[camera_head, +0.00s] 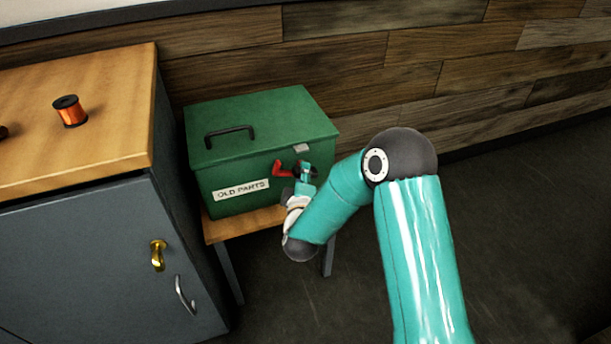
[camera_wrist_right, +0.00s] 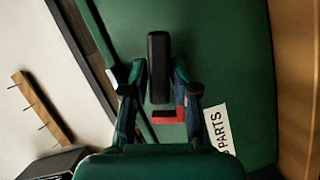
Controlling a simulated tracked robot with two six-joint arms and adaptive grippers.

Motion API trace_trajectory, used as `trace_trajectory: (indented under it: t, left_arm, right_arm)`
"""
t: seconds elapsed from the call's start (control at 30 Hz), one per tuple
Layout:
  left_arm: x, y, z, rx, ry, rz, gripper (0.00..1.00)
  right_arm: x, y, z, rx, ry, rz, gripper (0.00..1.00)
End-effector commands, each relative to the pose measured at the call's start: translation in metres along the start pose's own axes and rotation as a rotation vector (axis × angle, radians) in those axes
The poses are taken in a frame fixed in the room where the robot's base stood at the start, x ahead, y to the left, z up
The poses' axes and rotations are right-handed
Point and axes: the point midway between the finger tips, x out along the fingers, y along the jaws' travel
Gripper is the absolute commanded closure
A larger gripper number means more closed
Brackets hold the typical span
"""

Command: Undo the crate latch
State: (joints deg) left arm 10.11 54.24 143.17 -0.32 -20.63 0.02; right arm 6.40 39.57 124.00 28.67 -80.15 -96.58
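The green crate (camera_head: 240,150) is closed and has an "OLD PARTS" label (camera_head: 241,189) on its front. Its red latch (camera_head: 284,170) is on the front near the right end, below a small grey catch (camera_head: 301,148) at the lid edge. My right gripper (camera_head: 305,170) is at the latch and partly hides it. In the right wrist view, my right gripper (camera_wrist_right: 159,80) has its fingers apart on either side of a black bar (camera_wrist_right: 158,60), with a red latch part (camera_wrist_right: 180,113) behind. Narrow gaps seem to show beside the bar; contact is unclear. My left gripper is out of view.
The crate stands on a small wooden stand (camera_head: 222,228) against a plank wall. A grey cabinet (camera_head: 90,250) with a wooden top stands close at left, bearing an orange spool (camera_head: 70,111). The floor (camera_head: 530,230) at right is clear.

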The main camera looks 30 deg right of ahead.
Motion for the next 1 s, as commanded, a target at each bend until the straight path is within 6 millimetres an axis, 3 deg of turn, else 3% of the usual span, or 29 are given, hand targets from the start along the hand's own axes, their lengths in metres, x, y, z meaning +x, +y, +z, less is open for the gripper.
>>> trace_trajectory:
  t: [0.37, 0.53, 1.0]
  left_arm:
    - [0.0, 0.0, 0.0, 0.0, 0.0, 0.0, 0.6]
    - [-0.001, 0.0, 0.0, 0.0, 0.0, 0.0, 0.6]
    - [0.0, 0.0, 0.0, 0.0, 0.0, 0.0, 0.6]
  right_arm:
    - [-0.001, -0.001, 0.004, 0.001, -0.008, -0.004, 0.54]
    - [-0.01, -0.001, 0.004, 0.001, -0.008, -0.005, 0.54]
    - [-0.096, -0.002, 0.003, -0.002, -0.004, -0.006, 0.54]
